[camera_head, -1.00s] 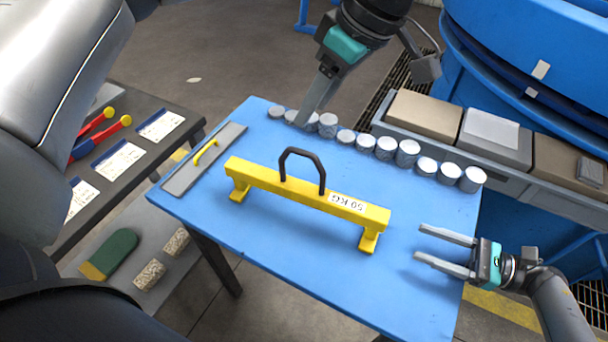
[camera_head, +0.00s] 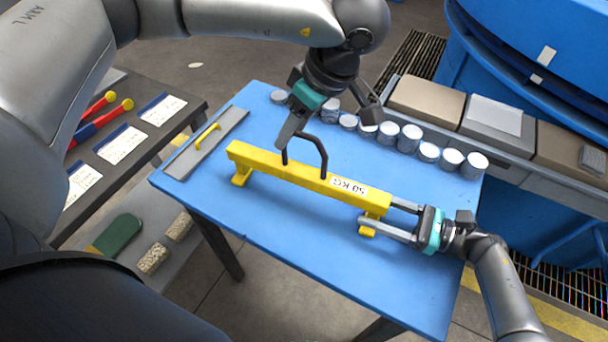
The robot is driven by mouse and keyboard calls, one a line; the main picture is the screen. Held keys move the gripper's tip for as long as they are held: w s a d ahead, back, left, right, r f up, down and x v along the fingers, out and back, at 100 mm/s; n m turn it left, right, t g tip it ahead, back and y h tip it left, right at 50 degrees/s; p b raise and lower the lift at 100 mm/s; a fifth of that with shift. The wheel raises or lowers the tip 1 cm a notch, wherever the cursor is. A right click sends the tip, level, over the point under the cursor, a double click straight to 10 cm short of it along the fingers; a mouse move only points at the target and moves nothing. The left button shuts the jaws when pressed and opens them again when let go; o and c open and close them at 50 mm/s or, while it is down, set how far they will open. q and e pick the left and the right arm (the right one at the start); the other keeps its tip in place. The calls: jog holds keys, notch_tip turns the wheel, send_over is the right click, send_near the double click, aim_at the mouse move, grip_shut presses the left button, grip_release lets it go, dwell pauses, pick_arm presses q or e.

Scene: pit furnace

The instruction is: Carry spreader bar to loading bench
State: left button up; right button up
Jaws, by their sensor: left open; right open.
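The yellow spreader bar (camera_head: 262,176) stands on its feet on the blue table (camera_head: 262,239). It has a black loop handle on top and a "50 KG" label near its right end. My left gripper (camera_head: 288,135) is above the bar's far side, close to the handle, and hides part of it. It is open with nothing between its fingers that I can see. My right gripper (camera_head: 388,221) is at the bar's right end, with its fingers open on either side of the end and its foot. I cannot tell whether they touch it.
Several metal cylinders (camera_head: 410,138) stand in a row along the table's far edge. A grey plate with a yellow handle (camera_head: 206,140) lies at the table's left. A dark bench (camera_head: 152,150) with cards stands further left. Grey boxes (camera_head: 493,124) line the blue furnace at right.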

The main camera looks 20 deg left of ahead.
aim_at(304, 169)
pick_arm(q)
jog(key=shift+x, duration=2.3)
pick_arm(e)
jog(key=shift+a, duration=2.25)
pick_arm(q)
grip_shut()
pick_arm(e)
jog(key=c, duration=0.8)
grip_shut()
pick_arm(q)
jog(key=shift+r, duration=0.15)
pick_arm(e)
jog(key=shift+w+r, duration=0.1)
jog(key=shift+r, duration=0.1)
